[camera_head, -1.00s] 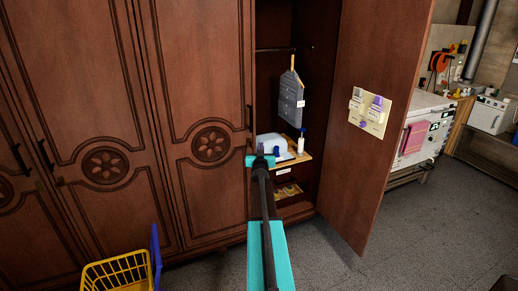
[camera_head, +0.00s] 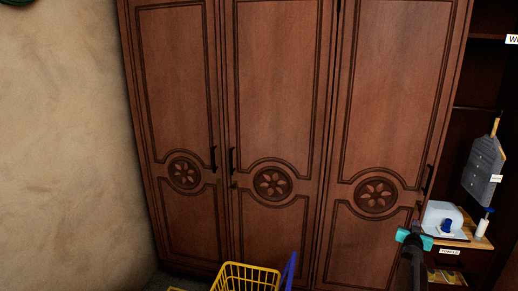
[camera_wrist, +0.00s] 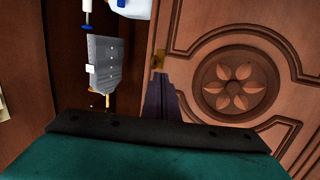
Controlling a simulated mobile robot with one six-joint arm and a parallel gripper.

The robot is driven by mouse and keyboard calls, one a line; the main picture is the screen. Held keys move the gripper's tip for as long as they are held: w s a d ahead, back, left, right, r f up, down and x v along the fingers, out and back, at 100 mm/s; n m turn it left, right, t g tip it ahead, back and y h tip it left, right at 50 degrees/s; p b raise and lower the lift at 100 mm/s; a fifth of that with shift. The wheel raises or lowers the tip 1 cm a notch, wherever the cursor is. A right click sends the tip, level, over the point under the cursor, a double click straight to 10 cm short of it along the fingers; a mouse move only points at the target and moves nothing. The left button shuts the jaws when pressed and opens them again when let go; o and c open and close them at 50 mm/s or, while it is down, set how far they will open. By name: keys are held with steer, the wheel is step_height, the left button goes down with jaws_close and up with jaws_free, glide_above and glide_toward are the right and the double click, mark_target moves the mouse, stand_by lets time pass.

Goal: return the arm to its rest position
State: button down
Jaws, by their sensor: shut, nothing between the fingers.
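My arm reaches up from the bottom right of the head view, ending at a teal wrist part in front of the open wardrobe section. In the wrist view my gripper (camera_wrist: 158,80) shows as a narrow dark tapered shape with its fingers together. It is shut and nothing is seen between the fingers. In the wrist view it points toward the edge of a wooden door, near a brass-coloured fitting (camera_wrist: 158,60). I cannot tell whether it touches the door.
A brown wardrobe (camera_head: 275,110) with carved doors fills the head view. Its right section is open, with a hanging grey board (camera_head: 484,170), a white container (camera_head: 440,214) and a small bottle (camera_head: 482,228) inside. A yellow basket (camera_head: 245,278) stands on the floor. A bare wall (camera_head: 65,130) is at left.

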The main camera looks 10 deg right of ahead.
steer(key=w+a+f+n+y, duration=0.2)
steer(key=w+a+f+y, duration=0.2)
steer(key=a+f, duration=0.8)
steer(key=s+a+f+n+g+y, duration=0.1)
steer(key=s+a+f+g+y, duration=0.1)
steer(key=a+f, duration=0.65)
steer(key=s+a+f+n+g+y, duration=0.1)
steer(key=s+a+f+y, duration=0.3)
steer(key=a, duration=0.8)
steer(key=w+a+f+n+g+y, duration=0.1)
steer(key=a+f+g, duration=0.1)
steer(key=a+f, duration=0.7)
steer(key=s+a+f+n+g+y, duration=0.1)
steer(key=s+a+f+g, duration=0.25)
steer(key=s+a, duration=0.5)
steer(key=s+a+f+n+g+y, duration=0.15)
steer(key=s+a+f, duration=0.25)
steer(key=s+a, duration=0.5)
steer(key=s+a+n+g, duration=0.1)
steer(key=s+a+g, duration=0.2)
steer(key=s, duration=0.7)
steer(key=s+a+n+g, duration=0.1)
steer(key=s+a+g, duration=0.2)
steer(key=s+a, duration=0.4)
steer(key=s+h, duration=0.1)
steer(key=s, duration=0.2)
steer(key=shift+s+a+f+g, duration=0.2)
steer(key=shift+s+f+g, duration=0.1)
steer(key=shift+s+f, duration=0.1)
